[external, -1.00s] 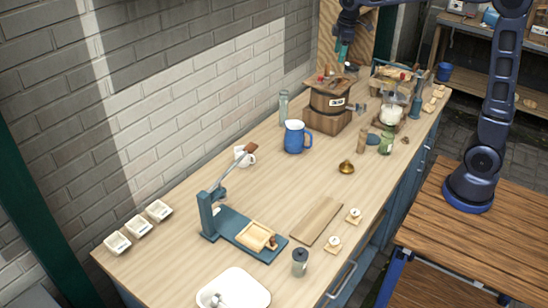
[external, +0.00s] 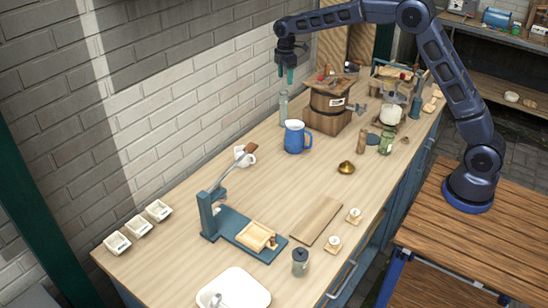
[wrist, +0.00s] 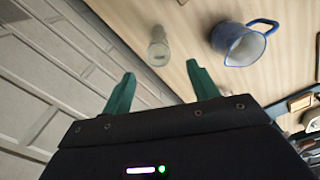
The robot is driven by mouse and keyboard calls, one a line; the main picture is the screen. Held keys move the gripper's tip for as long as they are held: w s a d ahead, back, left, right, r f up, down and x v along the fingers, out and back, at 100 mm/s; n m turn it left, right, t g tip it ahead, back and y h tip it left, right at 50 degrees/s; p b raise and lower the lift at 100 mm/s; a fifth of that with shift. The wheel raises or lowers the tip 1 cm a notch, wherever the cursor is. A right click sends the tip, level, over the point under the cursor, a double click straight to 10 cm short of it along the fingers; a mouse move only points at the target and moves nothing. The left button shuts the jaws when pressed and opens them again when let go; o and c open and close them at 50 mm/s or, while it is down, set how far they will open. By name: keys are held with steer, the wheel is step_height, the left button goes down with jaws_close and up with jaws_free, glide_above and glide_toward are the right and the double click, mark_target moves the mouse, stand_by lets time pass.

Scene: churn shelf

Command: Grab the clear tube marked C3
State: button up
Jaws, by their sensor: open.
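A clear glass tube (external: 283,108) stands upright on the workbench near the brick wall, left of the blue jug. No C3 mark is readable on it at this size. My gripper (external: 285,73) is open and empty, with its green fingers pointing down, above the tube and apart from it. In the wrist view the tube (wrist: 158,46) shows beyond the gap between my two open fingers (wrist: 161,78).
The blue jug (external: 294,138) stands close to the right of the tube. A wooden churn (external: 329,104) stands behind the jug. A brass weight (external: 346,168) and a green jar (external: 386,144) lie further right. The wood left of the jug is mostly clear.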

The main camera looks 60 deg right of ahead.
mark_target(284, 97)
steer(key=f, duration=1.1)
steer(key=shift+w+f, duration=0.15)
steer(key=shift+w, duration=0.1)
jaws_close()
